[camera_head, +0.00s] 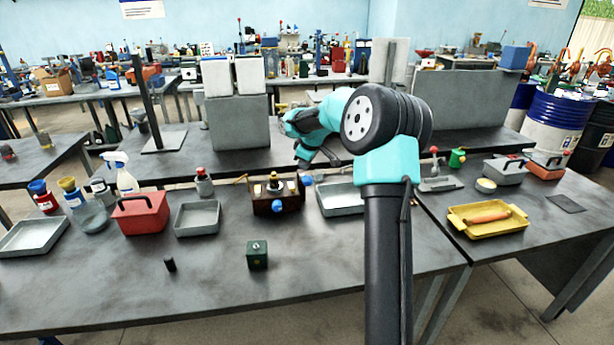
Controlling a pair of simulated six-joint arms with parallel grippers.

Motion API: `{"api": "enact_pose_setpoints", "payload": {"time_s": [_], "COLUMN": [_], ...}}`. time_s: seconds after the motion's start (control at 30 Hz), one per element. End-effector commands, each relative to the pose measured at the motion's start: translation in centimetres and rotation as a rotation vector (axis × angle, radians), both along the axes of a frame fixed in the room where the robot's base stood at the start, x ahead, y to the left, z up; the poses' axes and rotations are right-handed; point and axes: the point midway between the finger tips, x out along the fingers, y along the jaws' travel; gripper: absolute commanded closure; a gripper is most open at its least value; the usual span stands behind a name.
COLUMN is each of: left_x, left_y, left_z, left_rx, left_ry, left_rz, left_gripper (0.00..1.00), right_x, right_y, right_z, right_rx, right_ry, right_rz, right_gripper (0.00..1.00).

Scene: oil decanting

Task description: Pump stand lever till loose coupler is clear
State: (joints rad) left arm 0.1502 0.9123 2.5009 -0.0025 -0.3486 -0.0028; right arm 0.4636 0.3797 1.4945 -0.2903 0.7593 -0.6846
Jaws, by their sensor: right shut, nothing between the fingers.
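My right arm comes in from the bottom right and bends left over the table; its gripper (304,158) is small and partly hidden at the far end, shut and empty, behind a dark brown box. The box (277,205) holds small fittings, with a blue knob (307,180) at its right. A grey stand with an upright red-knobbed lever (437,181) is on the right table, apart from the gripper. A green block (257,256) with a silver fitting on top stands near the front edge. I cannot tell which piece is the loose coupler. My left gripper is out of view.
A red toolbox (141,215), grey trays (197,219) and several bottles stand on the left. Another grey tray (340,200) is right of the box. A yellow tray (487,221) is on the right table. A black cylinder (170,264) stands at front left. The front middle is mostly clear.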

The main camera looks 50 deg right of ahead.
Motion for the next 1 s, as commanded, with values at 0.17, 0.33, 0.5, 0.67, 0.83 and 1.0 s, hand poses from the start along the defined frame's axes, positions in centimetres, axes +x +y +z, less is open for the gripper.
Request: {"api": "enact_pose_setpoints", "payload": {"time_s": [0.17,0.33,0.5,0.67,0.83,1.0], "left_x": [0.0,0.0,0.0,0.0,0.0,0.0], "left_y": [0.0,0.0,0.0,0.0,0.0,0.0], "left_z": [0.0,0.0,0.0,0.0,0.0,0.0], "left_rx": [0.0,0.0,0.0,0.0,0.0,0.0], "left_ry": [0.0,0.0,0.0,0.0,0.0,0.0], "left_rz": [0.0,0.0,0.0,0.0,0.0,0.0], "left_gripper": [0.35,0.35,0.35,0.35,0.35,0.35], "right_x": [0.0,0.0,-0.02,-0.16,-0.31,-0.31], "right_y": [0.0,0.0,0.02,0.1,0.2,0.21], "right_z": [0.0,0.0,-0.05,-0.41,-0.76,-0.77], "right_rx": [0.0,0.0,0.0,0.0,0.0,0.0], "right_ry": [0.0,0.0,0.0,0.0,0.0,0.0], "right_rz": [0.0,0.0,0.0,0.0,0.0,0.0], "right_gripper": [1.0,1.0,1.0,1.0,1.0,1.0]}}
